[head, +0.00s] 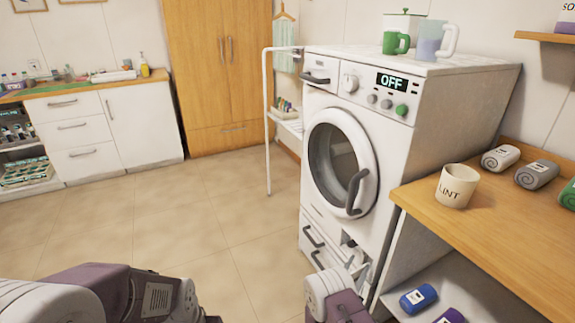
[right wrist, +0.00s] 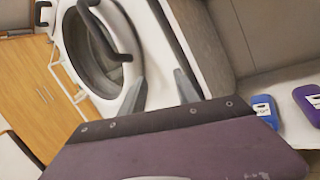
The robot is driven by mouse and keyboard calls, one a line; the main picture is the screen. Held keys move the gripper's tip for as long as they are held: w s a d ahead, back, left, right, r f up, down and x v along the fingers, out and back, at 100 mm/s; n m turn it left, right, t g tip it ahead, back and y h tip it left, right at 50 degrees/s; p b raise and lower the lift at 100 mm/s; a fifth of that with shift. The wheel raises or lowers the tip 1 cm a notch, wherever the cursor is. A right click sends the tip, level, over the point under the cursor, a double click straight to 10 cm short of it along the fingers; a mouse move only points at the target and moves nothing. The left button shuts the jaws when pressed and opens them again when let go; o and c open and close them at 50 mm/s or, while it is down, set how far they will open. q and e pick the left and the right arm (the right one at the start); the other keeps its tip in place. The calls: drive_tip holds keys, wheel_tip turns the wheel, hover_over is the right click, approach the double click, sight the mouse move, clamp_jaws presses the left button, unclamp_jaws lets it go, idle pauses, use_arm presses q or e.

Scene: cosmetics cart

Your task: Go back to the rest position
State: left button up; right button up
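My right gripper (right wrist: 159,76) shows in the right wrist view with its two grey fingers apart and nothing between them. It faces the lower front of the white washing machine (right wrist: 160,35). In the head view my right arm comes up from the bottom edge, with the gripper (head: 352,257) small and partly hidden in front of the machine's lower drawers. My left arm shows as purple and grey links at the bottom left of the head view; its gripper is outside the frame. The washing machine (head: 440,90) has its round door closed and its display reads OFF.
A wooden counter (head: 500,235) on the right holds a LINT cup (head: 457,186) and rolled towels (head: 537,174). Tiled floor (head: 200,215) is clear at left.

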drive_tip(key=s+d+r+m+g+h, duration=0.4)
drive_tip(key=d+r+m+g+h, duration=0.3)
drive_tip(key=d+r, duration=0.4)
drive_tip(key=s+d+r+m+g+y, duration=0.25)
drive_tip(key=s+m+g, duration=0.3)
drive_tip(key=s, duration=0.35)
drive_tip(key=s+d+r+m+g+y, duration=0.1)
drive_tip(key=s+d+m+g+y, duration=0.1)
drive_tip(key=s+m+g+y, duration=0.45)
drive_tip(key=s+a+f+m+y, duration=0.4)
drive_tip(key=s+a+f+y, duration=0.2)
drive_tip(key=s+a, duration=0.45)
drive_tip(key=w+a+f+m+t+y, duration=0.3)
drive_tip(key=w+a+y, duration=0.15)
drive_tip(key=a, duration=0.55)
wheel_tip(320, 180, up, 22)
drive_tip(key=p, duration=2.2)
drive_tip(key=shift+r+t+p, duration=0.2)
drive_tip(key=shift+t+p, duration=0.1)
drive_tip(key=shift+t, duration=0.1)
